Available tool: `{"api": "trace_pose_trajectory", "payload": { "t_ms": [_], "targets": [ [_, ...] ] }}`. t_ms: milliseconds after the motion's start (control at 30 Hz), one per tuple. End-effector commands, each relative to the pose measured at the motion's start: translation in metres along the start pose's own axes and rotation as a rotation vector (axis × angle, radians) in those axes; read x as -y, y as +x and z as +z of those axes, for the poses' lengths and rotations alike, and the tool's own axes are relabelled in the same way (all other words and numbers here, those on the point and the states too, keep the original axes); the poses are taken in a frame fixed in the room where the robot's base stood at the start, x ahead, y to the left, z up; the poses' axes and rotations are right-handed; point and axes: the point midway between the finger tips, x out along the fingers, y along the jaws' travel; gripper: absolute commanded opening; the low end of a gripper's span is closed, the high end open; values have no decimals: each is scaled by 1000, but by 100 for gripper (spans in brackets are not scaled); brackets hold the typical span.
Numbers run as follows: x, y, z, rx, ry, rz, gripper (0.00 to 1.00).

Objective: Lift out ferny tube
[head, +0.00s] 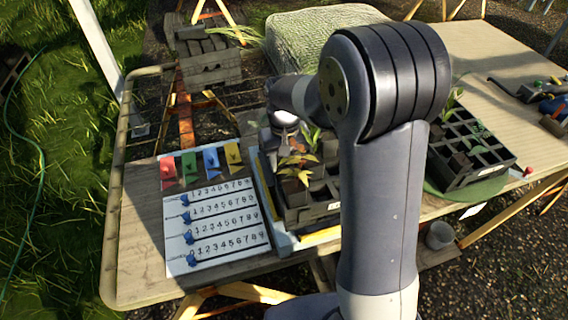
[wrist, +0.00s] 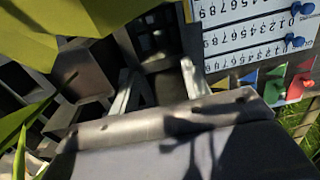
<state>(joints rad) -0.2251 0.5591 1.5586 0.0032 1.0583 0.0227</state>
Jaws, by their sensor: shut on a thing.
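My gripper (wrist: 158,70) is shut on a dark tube (wrist: 162,88) at the edge of the near crate in the wrist view. The tube's plant is not clear there, so I cannot tell whether it is the ferny one. In the head view my wrist is at the back of the near black crate (head: 310,213), and my arm hides part of that crate. Orange-green broad leaves (head: 297,162) rise from its tubes. Fine, fern-like leaves (head: 479,130) show in the far black crate (head: 465,178) at the right.
A white number board (head: 218,252) with blue pegs lies left of the near crate, below coloured flag cards (head: 188,163). The far crate stands on a green mat (head: 470,192). A grey crate (head: 210,72) and a textured green block (head: 315,35) are at the back.

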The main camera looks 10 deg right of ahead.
Motion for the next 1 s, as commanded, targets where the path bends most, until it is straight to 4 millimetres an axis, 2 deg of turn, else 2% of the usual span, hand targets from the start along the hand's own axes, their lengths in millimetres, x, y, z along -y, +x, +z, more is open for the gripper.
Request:
{"api": "trace_pose_trajectory", "payload": {
  "t_ms": [33,267,600,633,700,1000],
  "targets": [
    [-3,1,-12,-40,8,4,26],
    [-4,1,-12,-40,8,6,8],
    [-4,-3,-13,-43,9,7,8],
    [-4,-6,-13,-44,9,7,8],
    [-4,-16,-13,-47,9,7,0],
    [-2,-77,-10,-47,5,5,0]
  ]
}}
